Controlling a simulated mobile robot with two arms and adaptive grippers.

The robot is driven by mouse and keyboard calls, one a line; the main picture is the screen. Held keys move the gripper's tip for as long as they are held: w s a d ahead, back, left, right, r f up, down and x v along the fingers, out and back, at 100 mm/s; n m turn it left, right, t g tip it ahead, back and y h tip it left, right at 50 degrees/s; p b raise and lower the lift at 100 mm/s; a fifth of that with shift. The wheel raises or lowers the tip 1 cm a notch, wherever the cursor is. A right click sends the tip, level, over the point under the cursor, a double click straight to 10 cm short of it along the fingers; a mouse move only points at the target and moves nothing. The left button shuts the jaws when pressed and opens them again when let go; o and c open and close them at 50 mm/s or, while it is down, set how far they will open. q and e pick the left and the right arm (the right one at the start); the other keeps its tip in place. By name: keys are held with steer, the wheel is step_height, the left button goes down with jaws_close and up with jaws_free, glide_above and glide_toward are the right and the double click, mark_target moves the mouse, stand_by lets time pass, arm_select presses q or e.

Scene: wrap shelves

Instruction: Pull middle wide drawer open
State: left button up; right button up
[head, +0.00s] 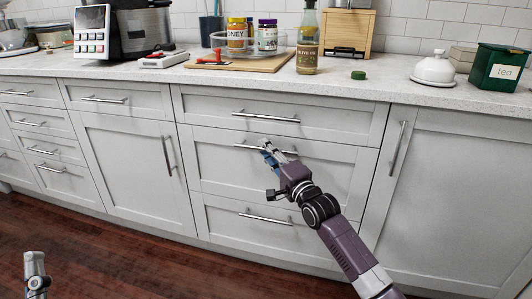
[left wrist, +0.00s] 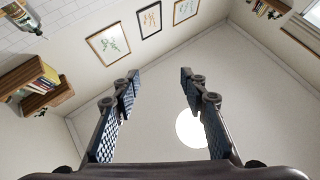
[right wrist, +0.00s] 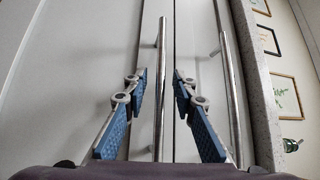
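The middle wide drawer (head: 215,163) is shut, its front flush with the drawers above and below. Its bar handle (head: 242,146) runs level across the front, partly covered by my right gripper (head: 272,153). In the right wrist view the handle (right wrist: 159,100) shows as a long metal bar running between the two blue-padded fingers of my right gripper (right wrist: 160,78). The fingers stand apart, one on each side of the bar; I see no firm contact. My left gripper (left wrist: 160,74) is open and empty, facing the ceiling, away from the drawer.
The top wide drawer's handle (head: 265,117) lies just above my right gripper, and the bottom wide drawer's handle (head: 265,217) below. A cabinet door handle (head: 397,148) stands to the right. The counter (head: 330,78) holds a bottle (head: 307,45) and a board (head: 245,64). The floor (head: 130,245) in front is clear.

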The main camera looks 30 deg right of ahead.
steer(key=shift+w, duration=0.35)
jaws_close()
